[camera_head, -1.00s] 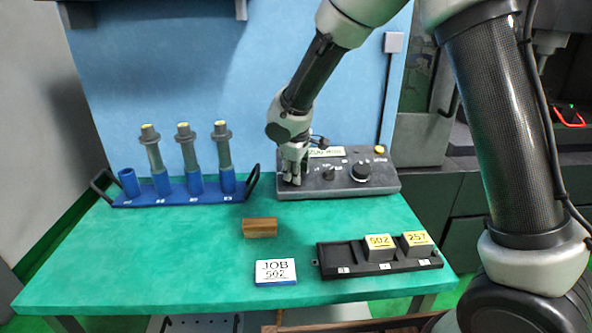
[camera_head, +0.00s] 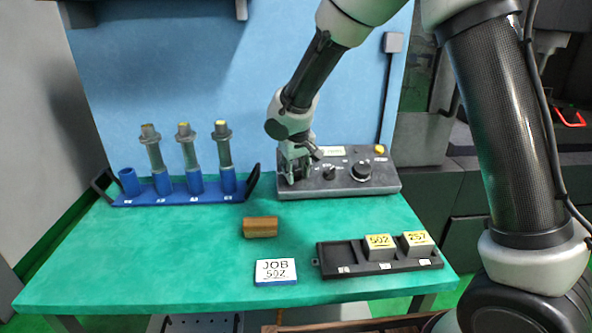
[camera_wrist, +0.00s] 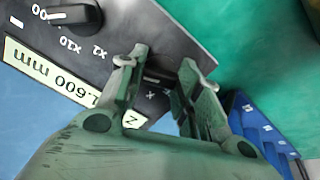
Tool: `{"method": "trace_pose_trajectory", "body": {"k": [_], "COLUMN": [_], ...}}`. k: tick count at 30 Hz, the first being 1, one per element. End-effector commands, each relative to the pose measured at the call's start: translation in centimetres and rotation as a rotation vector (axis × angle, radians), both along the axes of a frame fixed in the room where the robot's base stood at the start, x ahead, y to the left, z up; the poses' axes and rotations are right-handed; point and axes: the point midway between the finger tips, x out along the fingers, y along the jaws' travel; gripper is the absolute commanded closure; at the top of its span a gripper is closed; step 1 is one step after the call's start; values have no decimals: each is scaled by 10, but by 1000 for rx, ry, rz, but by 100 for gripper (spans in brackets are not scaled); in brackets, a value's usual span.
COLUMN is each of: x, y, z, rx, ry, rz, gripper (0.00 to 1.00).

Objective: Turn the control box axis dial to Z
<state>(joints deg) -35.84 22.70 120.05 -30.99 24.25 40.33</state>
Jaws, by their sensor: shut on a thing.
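The dark grey control box (camera_head: 335,187) stands at the back right of the green table. My gripper (camera_head: 294,178) is over its left end and hides the axis dial in the head view. In the wrist view the dark axis dial (camera_wrist: 158,75) shows between the two fingers of my gripper (camera_wrist: 165,75), which are shut on it. The box face is upside down there, with an X mark and a Z mark near the fingers. The dial's pointer is mostly hidden, so its exact setting cannot be told.
A step knob (camera_wrist: 72,14) and a display label (camera_wrist: 55,75) sit beside the axis dial. A blue rack (camera_head: 180,195) with upright electrodes stands left.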

Motion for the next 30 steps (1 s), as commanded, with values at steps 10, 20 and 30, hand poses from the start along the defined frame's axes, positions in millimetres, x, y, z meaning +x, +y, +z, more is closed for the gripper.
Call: {"method": "trace_pose_trajectory", "body": {"k": [10,20,30], "x": [0,0,-2], "y": [0,0,1], "z": [0,0,7], "rx": [7,6,7], "ry": [-1,-1,-3], "rz": [-15,-14,-12], "gripper": [90,45,45]}}
